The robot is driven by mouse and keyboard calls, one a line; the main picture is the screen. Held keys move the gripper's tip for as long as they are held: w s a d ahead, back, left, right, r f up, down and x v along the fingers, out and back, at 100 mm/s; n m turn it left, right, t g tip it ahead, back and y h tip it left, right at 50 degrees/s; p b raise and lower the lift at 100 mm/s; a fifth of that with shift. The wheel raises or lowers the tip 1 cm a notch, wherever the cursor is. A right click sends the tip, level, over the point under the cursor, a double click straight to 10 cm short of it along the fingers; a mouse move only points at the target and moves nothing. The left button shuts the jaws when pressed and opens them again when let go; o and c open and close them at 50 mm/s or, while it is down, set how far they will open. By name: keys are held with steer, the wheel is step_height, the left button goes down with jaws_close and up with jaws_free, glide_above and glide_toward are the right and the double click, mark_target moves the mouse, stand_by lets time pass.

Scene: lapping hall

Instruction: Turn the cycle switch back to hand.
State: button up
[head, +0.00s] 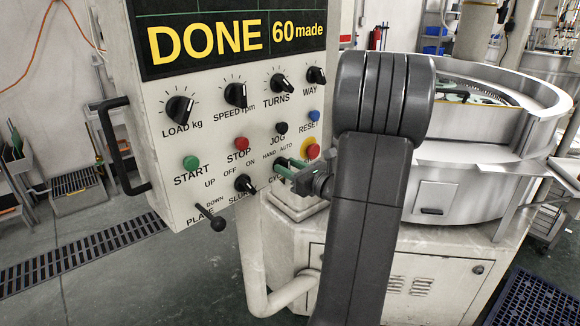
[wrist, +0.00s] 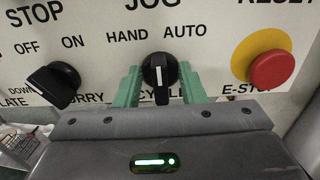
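The cycle switch (wrist: 159,72) is a black knob with a white line, under the words HAND and AUTO in the wrist view. The line runs about upright, between the two words. The green fingers of my gripper (wrist: 159,92) stand on either side of the knob, with narrow gaps showing, so they look open around it. In the head view my gripper (head: 298,175) is at the panel's lower right corner. My arm and gripper hide the cycle switch there.
The red E-stop (wrist: 271,70) is close right of my gripper, and the slurry switch (wrist: 52,84) is to the left. The control panel (head: 205,150) also carries several knobs and buttons. Its display (head: 230,35) reads DONE, 60 made. The round lapping machine (head: 470,185) stands behind my arm.

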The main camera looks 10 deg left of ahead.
jaws_close()
steer(key=shift+b, duration=0.35)
steer(key=n+b, duration=0.3)
steer(key=b, duration=0.1)
steer(key=n+b, duration=0.2)
steer(key=b, duration=0.2)
steer(key=shift+s+a+f+n, duration=0.1)
steer(key=shift+s+f+n, duration=0.1)
steer(key=shift+n, duration=0.2)
steer(key=shift+r+b, duration=0.15)
steer(key=shift+b, duration=0.3)
